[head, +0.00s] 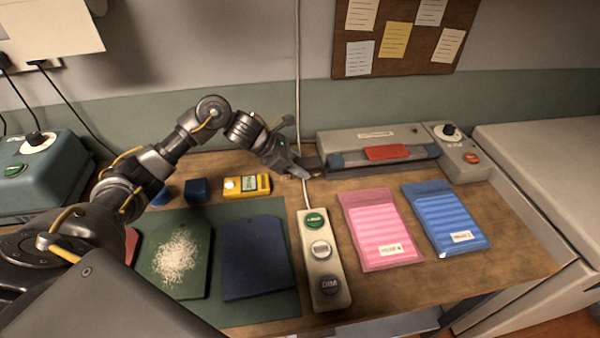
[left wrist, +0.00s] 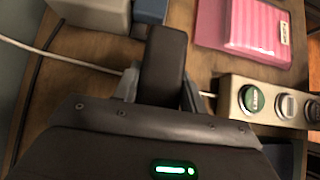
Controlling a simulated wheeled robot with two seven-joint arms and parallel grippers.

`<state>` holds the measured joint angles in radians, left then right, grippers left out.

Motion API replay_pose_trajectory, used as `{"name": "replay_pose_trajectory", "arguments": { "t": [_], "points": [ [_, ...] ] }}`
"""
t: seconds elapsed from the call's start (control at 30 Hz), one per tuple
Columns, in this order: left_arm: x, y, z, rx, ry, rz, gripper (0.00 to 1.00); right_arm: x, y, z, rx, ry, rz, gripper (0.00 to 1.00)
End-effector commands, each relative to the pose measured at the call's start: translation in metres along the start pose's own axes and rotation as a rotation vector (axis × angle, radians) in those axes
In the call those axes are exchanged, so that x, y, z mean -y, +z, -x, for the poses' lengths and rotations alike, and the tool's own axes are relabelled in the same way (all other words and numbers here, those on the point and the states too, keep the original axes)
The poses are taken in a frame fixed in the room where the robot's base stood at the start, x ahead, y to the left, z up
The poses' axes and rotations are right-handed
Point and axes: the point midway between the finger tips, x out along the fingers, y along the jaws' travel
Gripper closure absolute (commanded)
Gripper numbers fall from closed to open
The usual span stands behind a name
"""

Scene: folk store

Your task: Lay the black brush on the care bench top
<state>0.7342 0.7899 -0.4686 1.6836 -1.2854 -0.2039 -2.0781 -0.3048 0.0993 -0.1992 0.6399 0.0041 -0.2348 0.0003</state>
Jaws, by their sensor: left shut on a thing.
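My left gripper (head: 296,172) is above the back middle of the wooden bench top (head: 460,275), in front of the grey machine's left end. It is shut on a dark, blocky thing, which looks like the black brush (left wrist: 163,65); in the left wrist view it stands out between the two fingers. In the head view only a small dark part of it shows by the fingertips, so I cannot tell whether it touches the bench. My right gripper is not in view.
A button box (head: 322,262) with a cable, a pink packet (head: 378,230) and a blue packet (head: 444,218) lie on the bench. A grey machine with a red handle (head: 387,152) stands behind. A green board with white grains (head: 150,283), a navy board (head: 255,257) and a yellow device (head: 247,186) are left.

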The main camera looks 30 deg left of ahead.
Motion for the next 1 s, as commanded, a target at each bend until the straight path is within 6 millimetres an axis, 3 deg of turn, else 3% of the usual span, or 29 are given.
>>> {"name": "replay_pose_trajectory", "arguments": {
  "t": [0.2,0.47,0.9,0.93,1.0],
  "points": [
    [-0.005,-0.003,-0.007,0.000,-0.001,0.003,0.83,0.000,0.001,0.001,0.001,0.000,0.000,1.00],
    [-0.005,-0.024,-0.028,0.000,-0.001,0.003,0.83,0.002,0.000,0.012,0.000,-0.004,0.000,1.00],
    [-0.006,-0.028,-0.031,0.000,0.001,0.000,0.83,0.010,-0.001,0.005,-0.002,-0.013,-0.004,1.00],
    [-0.006,-0.028,-0.031,0.000,0.001,0.000,0.57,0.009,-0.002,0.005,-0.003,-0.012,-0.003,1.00],
    [-0.006,-0.027,-0.030,0.000,0.000,0.000,0.48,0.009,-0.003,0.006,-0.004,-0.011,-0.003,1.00]
  ]
}}
